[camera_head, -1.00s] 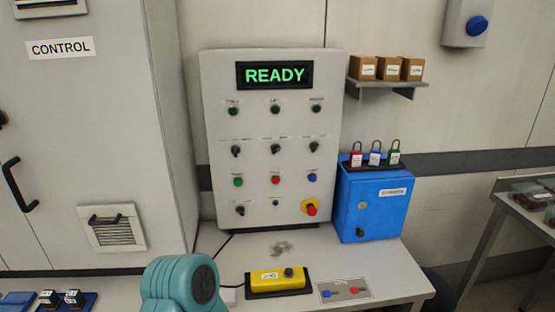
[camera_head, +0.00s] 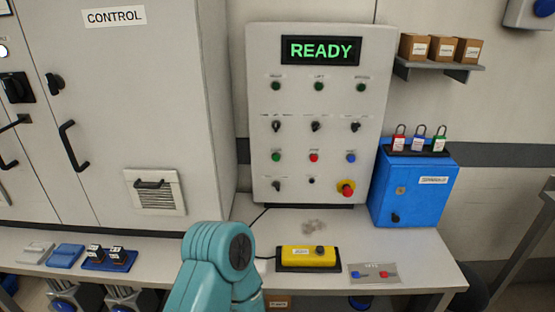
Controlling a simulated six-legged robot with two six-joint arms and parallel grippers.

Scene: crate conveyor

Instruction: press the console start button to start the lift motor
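The grey console (camera_head: 319,120) stands upright at the back of the bench, with its display (camera_head: 320,50) reading READY in green. A row of round buttons sits in its lower half: a green button (camera_head: 276,157) at left, a red button (camera_head: 314,157) in the middle and a blue button (camera_head: 351,157) at right. Their small labels are too blurred to read. A red mushroom knob on a yellow ring (camera_head: 346,188) is at lower right. A teal link of my arm is at the bottom, in front of the bench and apart from the console. Neither gripper shows.
On the bench (camera_head: 420,245) lie a yellow control box (camera_head: 308,257) and a small plate with blue and red parts (camera_head: 376,273). A blue cabinet (camera_head: 411,189) with padlocks stands at right. The grey CONTROL cabinet (camera_head: 120,80) is at left.

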